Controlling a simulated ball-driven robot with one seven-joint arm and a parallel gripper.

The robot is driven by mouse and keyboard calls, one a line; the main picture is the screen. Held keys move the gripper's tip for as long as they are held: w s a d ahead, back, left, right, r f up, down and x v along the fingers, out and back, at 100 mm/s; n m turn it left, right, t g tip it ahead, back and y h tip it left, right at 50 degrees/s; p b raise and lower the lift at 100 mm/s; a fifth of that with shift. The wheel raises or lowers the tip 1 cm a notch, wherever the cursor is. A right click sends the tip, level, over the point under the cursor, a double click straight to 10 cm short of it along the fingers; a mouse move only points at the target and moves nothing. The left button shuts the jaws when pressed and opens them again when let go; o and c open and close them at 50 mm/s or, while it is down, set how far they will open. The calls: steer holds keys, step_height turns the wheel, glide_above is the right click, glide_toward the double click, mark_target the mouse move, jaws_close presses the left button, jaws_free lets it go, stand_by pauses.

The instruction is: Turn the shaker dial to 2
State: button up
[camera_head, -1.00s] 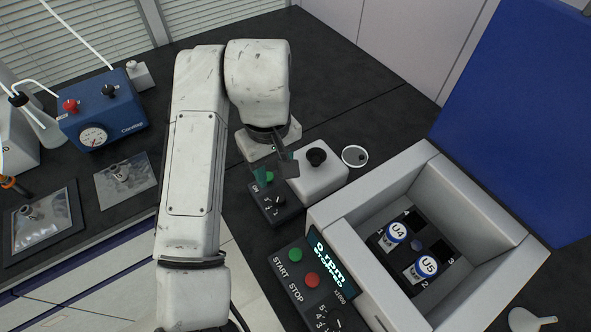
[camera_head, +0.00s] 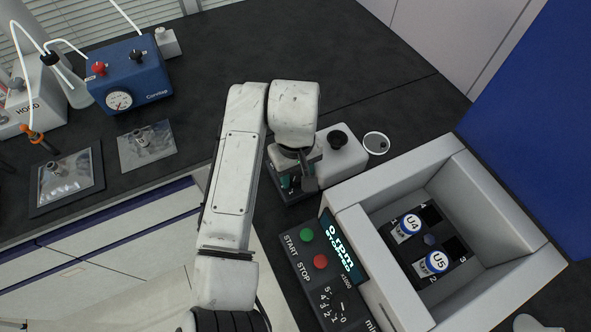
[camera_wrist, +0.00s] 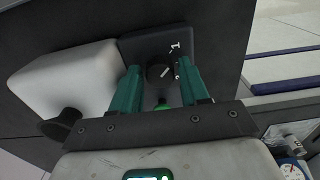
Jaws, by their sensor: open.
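The shaker is a white box (camera_head: 341,160) with a black cup (camera_head: 337,138) on top. Its small black control panel (camera_head: 298,198) is mostly hidden by my gripper (camera_head: 298,178) in the head view. In the wrist view the black shaker dial (camera_wrist: 158,70) shows between the two green fingertips of my gripper (camera_wrist: 159,72). The fingers are apart, one on each side of the dial; I cannot tell whether they touch it. The dial's white pointer line slants up right; the numbers beside it are too small to read surely. A green button (camera_wrist: 161,105) shows below the dial.
A large white centrifuge (camera_head: 352,205) stands open at right, holding tubes U4 (camera_head: 408,224) and U5 (camera_head: 435,262). Its panel (camera_head: 308,250) has START and STOP buttons and another dial. A blue pump (camera_head: 130,80) stands at back left. The dark bench behind the shaker is clear.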

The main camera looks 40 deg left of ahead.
steer(key=c, duration=0.8)
steer(key=shift+o, duration=0.2)
steer(key=m+p, duration=0.2)
steer(key=m, duration=0.1)
steer(key=shift+r+m+p, duration=0.15)
steer(key=shift+m+p, duration=0.25)
steer(key=m+p, duration=0.2)
steer(key=m, duration=0.2)
steer(key=shift+m, duration=0.4)
steer(key=o, duration=0.8)
steer(key=shift+c, duration=0.2)
